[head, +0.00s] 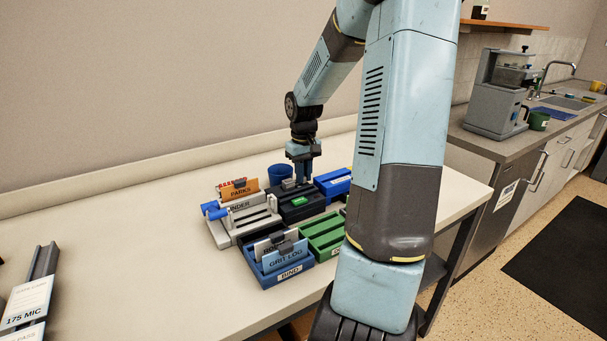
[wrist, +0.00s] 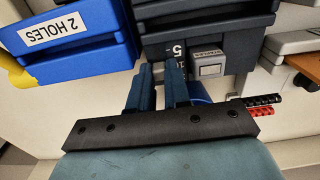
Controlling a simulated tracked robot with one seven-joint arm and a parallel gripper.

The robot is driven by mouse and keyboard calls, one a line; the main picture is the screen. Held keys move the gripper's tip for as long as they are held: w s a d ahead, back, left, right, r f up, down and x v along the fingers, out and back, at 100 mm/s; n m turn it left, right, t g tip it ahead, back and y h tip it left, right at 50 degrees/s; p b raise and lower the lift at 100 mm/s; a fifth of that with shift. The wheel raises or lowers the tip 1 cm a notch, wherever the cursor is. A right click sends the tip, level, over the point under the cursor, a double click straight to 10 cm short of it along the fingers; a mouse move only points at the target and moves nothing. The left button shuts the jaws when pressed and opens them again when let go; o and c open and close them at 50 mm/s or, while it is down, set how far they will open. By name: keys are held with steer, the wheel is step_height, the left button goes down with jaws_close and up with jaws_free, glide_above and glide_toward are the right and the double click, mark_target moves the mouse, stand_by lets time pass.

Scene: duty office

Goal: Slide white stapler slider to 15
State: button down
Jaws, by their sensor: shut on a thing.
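My gripper (head: 303,178) points down at the back of the black unit. In the wrist view my gripper (wrist: 160,72) has its blue fingers close together beside the labelled block, shut on a narrow part mostly hidden between them. A scale digit 5 shows near the fingertips; the full reading is unclear.
A blue hole-punch unit (wrist: 70,45) is close beside the fingers. A blue cup (head: 279,175) stands just behind. A pale binder unit (head: 240,222), a blue holder (head: 280,270) and a green unit (head: 325,235) crowd the front. The table's left is mostly clear.

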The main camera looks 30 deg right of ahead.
stand_by(0.4)
steer(key=shift+w+r, duration=0.1)
steer(key=shift+w, duration=0.95)
steer(key=c, duration=1.4)
jaws_free()
steer(key=shift+w, duration=0.15)
steer(key=shift+o, duration=0.2)
step_height(320, 180, up, 14)
steer(key=shift+f, duration=0.2)
steer(key=shift+a, duration=0.1)
